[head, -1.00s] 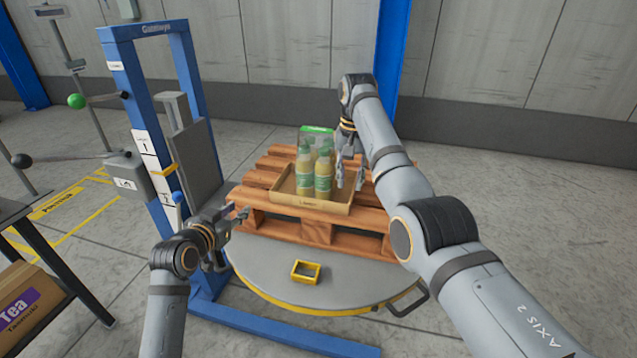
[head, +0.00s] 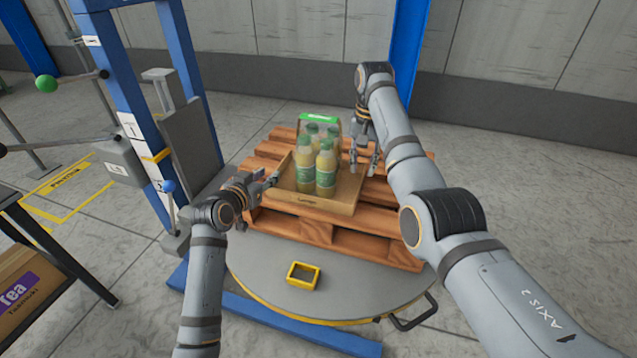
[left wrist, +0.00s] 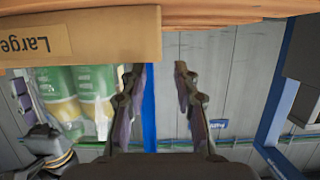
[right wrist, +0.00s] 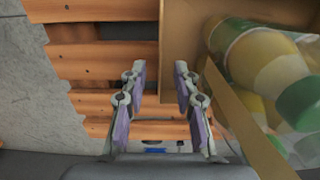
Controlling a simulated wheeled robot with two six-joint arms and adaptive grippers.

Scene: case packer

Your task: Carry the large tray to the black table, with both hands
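The large tray (head: 310,205), a tan open tray holding several green-labelled bottles (head: 325,170), sits on a wooden pallet (head: 280,222). Its "Large" label shows upside down in the left wrist view (left wrist: 25,42). My left gripper (head: 272,181) is open at the tray's left side; in its wrist view the fingertips (left wrist: 156,68) are just beside the tray's wall end. My right gripper (head: 366,168) is open, pointing down by the tray's right side; in its wrist view the fingers (right wrist: 160,72) are close to the tray wall. Contact is unclear. A dark table (head: 8,197), apparently the black table, shows partly at the left edge.
The pallet stands on a round grey turntable (head: 250,262) with a yellow rim and a handle. A blue lift post (head: 185,80) stands left of the pallet. A Tea box (head: 25,280) is under the dark table.

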